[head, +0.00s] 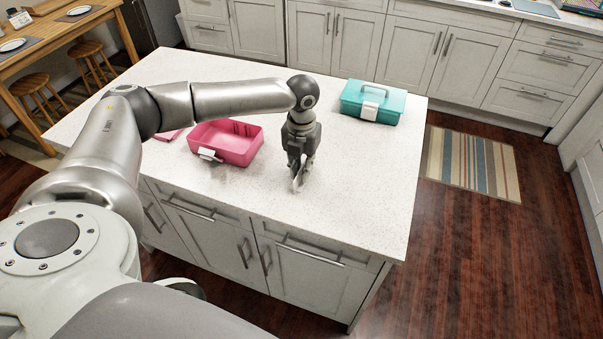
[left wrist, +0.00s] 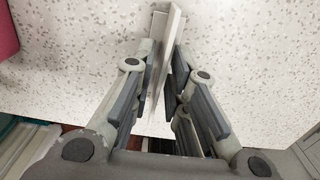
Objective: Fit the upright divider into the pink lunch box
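The pink lunch box (head: 240,157) sits on the white counter, open at the top, with a white latch on its front; its inside looks empty. My left gripper (head: 299,180) points down to the right of the box, low over the counter. In the left wrist view, its fingers (left wrist: 163,60) are close together on a thin, pale upright panel, which looks like the divider (left wrist: 174,32). The fingers hide part of it. In that view a pink edge of the box (left wrist: 7,35) shows at the upper left. My right gripper is not in view.
A teal lunch box (head: 372,101) with a white latch stands at the back right of the island counter (head: 350,185). A small flat pink piece (head: 170,135) lies left of the pink box, partly behind my arm. The counter's front and right are clear.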

